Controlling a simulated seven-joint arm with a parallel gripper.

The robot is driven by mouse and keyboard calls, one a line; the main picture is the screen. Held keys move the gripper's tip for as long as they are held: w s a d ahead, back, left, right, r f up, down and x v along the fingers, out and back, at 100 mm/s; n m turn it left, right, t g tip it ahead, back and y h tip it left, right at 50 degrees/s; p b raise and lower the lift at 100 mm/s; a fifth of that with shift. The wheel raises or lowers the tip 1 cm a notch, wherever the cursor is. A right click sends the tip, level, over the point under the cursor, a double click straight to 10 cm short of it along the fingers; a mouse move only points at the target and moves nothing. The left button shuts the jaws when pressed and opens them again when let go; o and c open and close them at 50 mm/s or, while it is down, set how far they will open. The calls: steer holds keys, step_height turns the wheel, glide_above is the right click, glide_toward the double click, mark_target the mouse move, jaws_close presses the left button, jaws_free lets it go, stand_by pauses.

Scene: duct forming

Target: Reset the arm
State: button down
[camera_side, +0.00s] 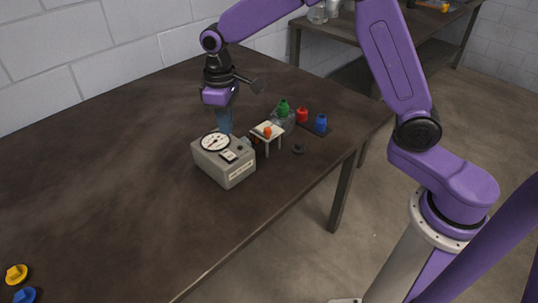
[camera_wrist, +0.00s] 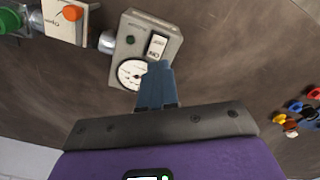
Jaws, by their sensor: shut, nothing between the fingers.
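My gripper (camera_side: 225,121) is shut and empty, pointing down just behind a grey instrument box (camera_side: 236,173) on the dark table. In the wrist view the closed blue fingers (camera_wrist: 157,76) overlap the lower edge of the box (camera_wrist: 128,40), partly covering its round dial (camera_wrist: 131,74). I cannot tell whether the fingertips touch the box. My purple arm reaches over from the right side of the side view.
A small white stand (camera_side: 267,131) with an orange knob is beside the box. Green (camera_side: 283,107), red (camera_side: 302,115) and blue (camera_side: 321,124) pieces stand behind it. Yellow (camera_side: 16,274) and blue (camera_side: 25,295) pieces lie at the lower left. The table's left part is mostly clear.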

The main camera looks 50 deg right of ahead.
steer(key=s+d+r+n, duration=0.1)
steer(key=s+d+n, duration=0.1)
steer(key=s, duration=0.8)
steer(key=s+d+r+n, duration=0.1)
steer(key=s+d, duration=0.4)
steer(key=s, duration=0.6)
steer(key=s+d+r+n, duration=0.1)
steer(key=s+d+n, duration=0.2)
steer(key=s, duration=0.8)
steer(key=shift+s+d, duration=0.15)
steer(key=shift+d, duration=0.6)
steer(key=shift+r, duration=0.1)
